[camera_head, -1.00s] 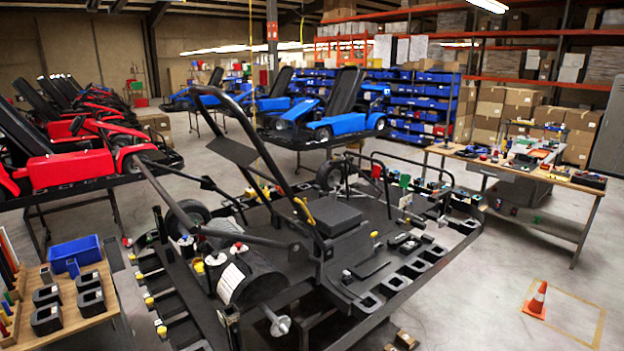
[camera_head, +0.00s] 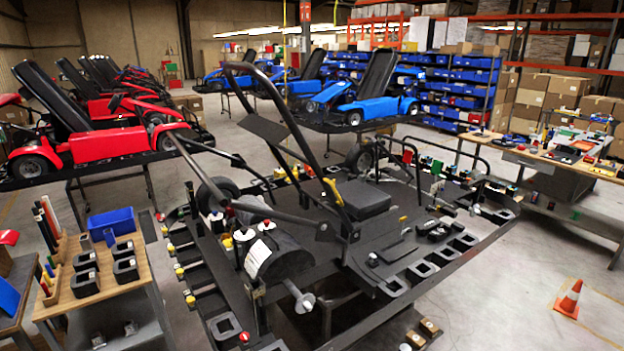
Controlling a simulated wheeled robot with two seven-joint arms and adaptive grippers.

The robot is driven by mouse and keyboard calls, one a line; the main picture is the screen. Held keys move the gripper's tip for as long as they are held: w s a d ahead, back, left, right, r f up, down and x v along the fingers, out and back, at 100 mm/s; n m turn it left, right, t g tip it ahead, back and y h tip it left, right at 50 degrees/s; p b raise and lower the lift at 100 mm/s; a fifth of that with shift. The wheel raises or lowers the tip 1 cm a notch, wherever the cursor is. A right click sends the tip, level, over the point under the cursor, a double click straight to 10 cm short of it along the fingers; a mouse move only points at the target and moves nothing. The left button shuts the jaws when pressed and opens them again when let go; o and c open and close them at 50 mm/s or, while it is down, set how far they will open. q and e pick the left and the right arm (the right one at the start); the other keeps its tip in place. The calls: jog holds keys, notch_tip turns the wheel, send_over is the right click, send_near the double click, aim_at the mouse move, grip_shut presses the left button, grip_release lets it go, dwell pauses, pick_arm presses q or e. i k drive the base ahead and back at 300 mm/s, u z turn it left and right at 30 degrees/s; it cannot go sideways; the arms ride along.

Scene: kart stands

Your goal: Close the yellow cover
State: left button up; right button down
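A black kart frame (camera_head: 300,288) on a stand fills the middle of the head view. A small yellow piece (camera_head: 333,191) sits upright by its black bar, next to a dark box (camera_head: 362,198). Several small yellow-topped parts line the left edge of the stand, one of them a yellow cap (camera_head: 180,273). I cannot tell which of these is the yellow cover, or whether it is open. Neither of my grippers is in view.
A wooden-topped cart (camera_head: 75,310) with a blue bin (camera_head: 112,223) and black holders stands at left. Red karts (camera_head: 105,143) and blue karts (camera_head: 372,108) stand behind. A workbench (camera_head: 540,160) is at right. An orange cone (camera_head: 570,298) stands on open floor.

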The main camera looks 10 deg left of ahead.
aim_at(228, 243)
jog(key=u, duration=0.45)
jog(key=k, duration=0.55)
jog(key=u, duration=1)
jog(key=i, duration=1.2)
jog(key=z, duration=1.05)
jog(key=i, duration=0.55)
jog(key=z, duration=0.7)
